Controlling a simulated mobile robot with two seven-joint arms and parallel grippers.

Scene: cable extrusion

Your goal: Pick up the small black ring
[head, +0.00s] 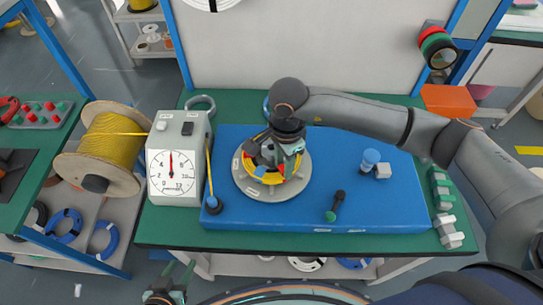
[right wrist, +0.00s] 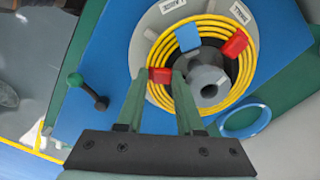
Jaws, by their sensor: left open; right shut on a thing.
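I cannot clearly make out a separate small black ring. A dark grey round piece with a hole (right wrist: 208,86) stands in the middle of a yellow cable coil (right wrist: 157,92). The coil lies on a grey disc (head: 270,190) on the blue mat. My right gripper (head: 277,160) is down over the coil. My left gripper (head: 180,268) is open and empty, in front of the table at lower left.
A grey box with a dial (head: 172,185) stands left of the blue mat (head: 385,205). A yellow cable spool (head: 100,148) is further left. The mat's front right is clear.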

